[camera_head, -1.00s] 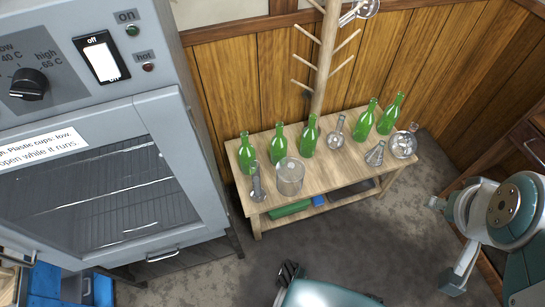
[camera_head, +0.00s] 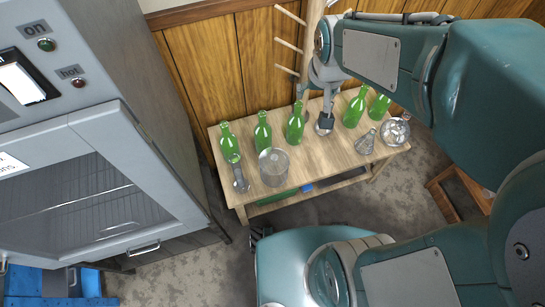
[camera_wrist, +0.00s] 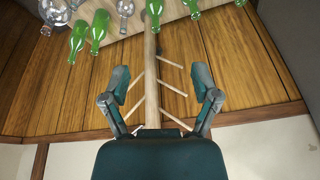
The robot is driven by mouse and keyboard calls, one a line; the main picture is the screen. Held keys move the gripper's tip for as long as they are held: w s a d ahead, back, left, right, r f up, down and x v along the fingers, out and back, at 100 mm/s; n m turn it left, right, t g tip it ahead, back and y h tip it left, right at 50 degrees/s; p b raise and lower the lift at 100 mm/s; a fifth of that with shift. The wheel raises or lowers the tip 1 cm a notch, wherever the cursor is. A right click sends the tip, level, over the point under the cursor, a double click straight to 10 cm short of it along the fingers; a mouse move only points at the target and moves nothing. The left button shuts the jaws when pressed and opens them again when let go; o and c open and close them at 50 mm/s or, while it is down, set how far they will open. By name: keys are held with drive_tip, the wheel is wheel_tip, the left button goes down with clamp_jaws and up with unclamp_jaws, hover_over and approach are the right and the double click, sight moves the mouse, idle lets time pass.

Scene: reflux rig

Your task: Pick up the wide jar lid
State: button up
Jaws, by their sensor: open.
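I cannot make out a wide jar lid in either view. A wide clear glass jar (camera_head: 274,168) stands near the front left of the wooden bench; whether anything covers it is unclear. My gripper (camera_head: 314,104) is over the back middle of the bench, in front of the wooden peg post (camera_head: 314,20). In the wrist view my gripper (camera_wrist: 161,74) is open and empty, its two fingers spread on either side of the post, which lies beyond them. My arm hides part of the bench's back right and the wall there.
Several green bottles (camera_head: 296,124) line the wooden bench (camera_head: 310,165). A slim glass vessel (camera_head: 240,180) stands left of the jar; a conical flask (camera_head: 366,144) and a round flask (camera_head: 396,132) stand at right. A grey oven cabinet (camera_head: 150,150) is at left. Floor in front is partly clear.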

drive_tip(key=w+a+f+g, duration=0.1)
drive_tip(key=w+a+f, duration=0.15)
drive_tip(key=f, duration=0.45)
drive_tip(key=w+a+f+g, duration=0.15)
drive_tip(key=w+f, duration=0.25)
drive_tip(key=f, duration=0.4)
drive_tip(key=m, duration=0.1)
hover_over(274, 156)
drive_tip(key=shift+g, duration=0.45)
wheel_tip(274, 156, down, 20)
drive_tip(key=shift+w, duration=0.15)
drive_tip(key=f, duration=0.6)
drive_tip(key=shift+s+f, duration=0.2)
drive_tip(key=shift+c, duration=0.3)
clamp_jaws()
